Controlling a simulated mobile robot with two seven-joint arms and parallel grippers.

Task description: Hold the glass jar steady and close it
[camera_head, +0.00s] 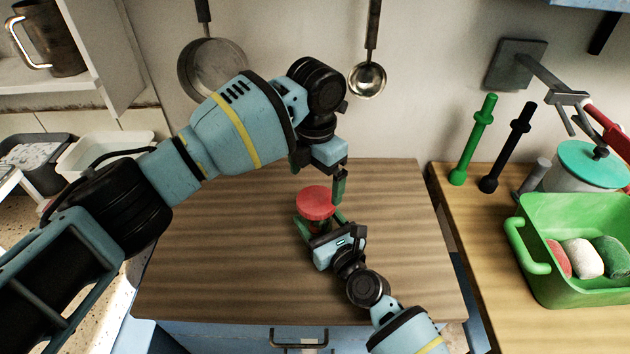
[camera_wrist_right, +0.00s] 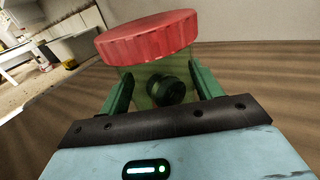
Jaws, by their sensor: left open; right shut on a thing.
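The glass jar (camera_wrist_right: 148,92) stands on the wooden worktop with a red ribbed lid (camera_head: 316,203) on its mouth. The lid also shows in the right wrist view (camera_wrist_right: 148,36); I cannot tell whether it is tightened. My right gripper (camera_head: 318,225) is shut on the jar's body, with green fingers on either side of the glass below the lid. My left gripper (camera_head: 322,178) is open and empty just above and behind the lid, fingers pointing down. One left finger hangs beside the lid's right edge; the other is partly hidden by the wrist.
The wooden worktop (camera_head: 215,270) around the jar is bare. On the right counter are a green basket (camera_head: 560,285) with rolled cloths, a teal-lidded pot (camera_head: 585,165), and green (camera_head: 473,140) and black (camera_head: 507,148) rods. A pan (camera_head: 212,68) and ladle (camera_head: 367,80) hang behind.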

